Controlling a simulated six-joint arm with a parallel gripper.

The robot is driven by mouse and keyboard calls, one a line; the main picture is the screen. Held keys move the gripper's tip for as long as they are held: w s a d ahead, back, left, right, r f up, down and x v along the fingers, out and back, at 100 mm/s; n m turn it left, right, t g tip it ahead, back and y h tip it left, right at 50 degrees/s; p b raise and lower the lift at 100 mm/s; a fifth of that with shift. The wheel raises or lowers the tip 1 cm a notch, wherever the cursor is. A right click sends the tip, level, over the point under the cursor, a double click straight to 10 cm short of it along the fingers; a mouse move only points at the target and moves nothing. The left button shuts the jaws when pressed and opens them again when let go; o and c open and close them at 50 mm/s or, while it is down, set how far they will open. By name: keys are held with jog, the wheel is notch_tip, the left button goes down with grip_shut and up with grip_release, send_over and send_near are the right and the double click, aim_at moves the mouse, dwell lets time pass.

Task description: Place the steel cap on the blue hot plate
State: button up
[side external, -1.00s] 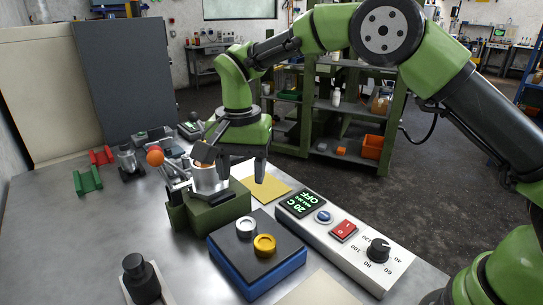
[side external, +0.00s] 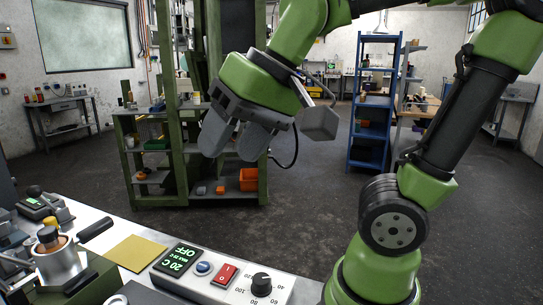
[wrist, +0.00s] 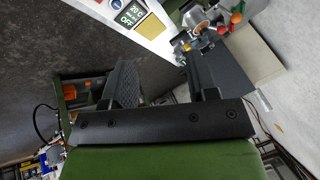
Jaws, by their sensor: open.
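My gripper (side external: 235,142) is raised in front of the shelving, away from the bench. Its two grey fingers are apart with nothing between them. In the wrist view my gripper (wrist: 157,65) also shows open and empty. I cannot make out the steel cap in either current view. The blue hot plate is mostly cut off at the bottom edge of the side view; only a dark corner (side external: 150,292) that seems to be its top shows.
The control box (side external: 215,275) reads 20 C OFF. A yellow sheet (side external: 134,253) lies behind it. A metal drum (side external: 60,262) in a green block stands at left, with orange contents. A green shelf unit (side external: 165,200) stands behind the bench.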

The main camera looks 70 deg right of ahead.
jog(key=shift+n+t, duration=0.5)
jog(key=shift+t, duration=0.2)
jog(key=s, duration=0.1)
jog(key=s+f, duration=0.1)
jog(key=s, duration=0.2)
jog(key=shift+s+d+f, duration=0.35)
jog(key=shift+f, duration=0.05)
dwell(1.2)
